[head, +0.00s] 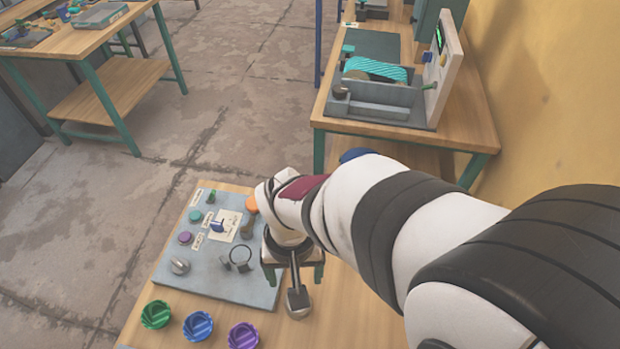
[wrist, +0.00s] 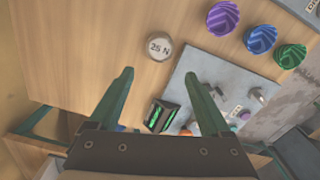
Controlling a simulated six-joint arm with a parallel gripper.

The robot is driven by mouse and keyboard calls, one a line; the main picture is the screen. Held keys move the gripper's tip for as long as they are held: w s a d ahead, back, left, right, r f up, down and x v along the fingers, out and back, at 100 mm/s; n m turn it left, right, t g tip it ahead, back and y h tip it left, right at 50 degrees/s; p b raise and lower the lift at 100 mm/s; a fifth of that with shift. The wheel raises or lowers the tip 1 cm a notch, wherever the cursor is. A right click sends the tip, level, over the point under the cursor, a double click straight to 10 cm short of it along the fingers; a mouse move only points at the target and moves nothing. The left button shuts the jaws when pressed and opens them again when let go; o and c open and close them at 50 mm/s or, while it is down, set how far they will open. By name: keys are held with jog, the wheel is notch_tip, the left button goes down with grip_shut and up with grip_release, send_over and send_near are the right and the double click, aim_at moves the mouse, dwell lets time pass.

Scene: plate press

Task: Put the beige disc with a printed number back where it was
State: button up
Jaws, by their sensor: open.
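The disc is apart from both fingers in the wrist view. Its original place cannot be told from these frames.
A grey panel (head: 178,252) with knobs, buttons and labels lies left of my gripper. Green (head: 156,314), blue (head: 198,326) and purple (head: 243,336) ribbed bowls stand in front. A dark box with green stripes (wrist: 160,116) shows near the fingers. A machine bench (head: 400,135) stands behind.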

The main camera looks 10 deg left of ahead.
jog(key=s+d+r+m+y, duration=0.1)
jog(key=s+d+r+m, duration=0.3)
jog(key=d, duration=0.3)
jog(key=s+d+r+m, duration=0.4)
jog(key=s+d, duration=0.1)
jog(key=d, duration=0.2)
jog(key=shift+s+d+r+m+y, duration=0.15)
jog(key=shift+d+r+m+y, duration=0.15)
jog(key=shift+y, duration=0.1)
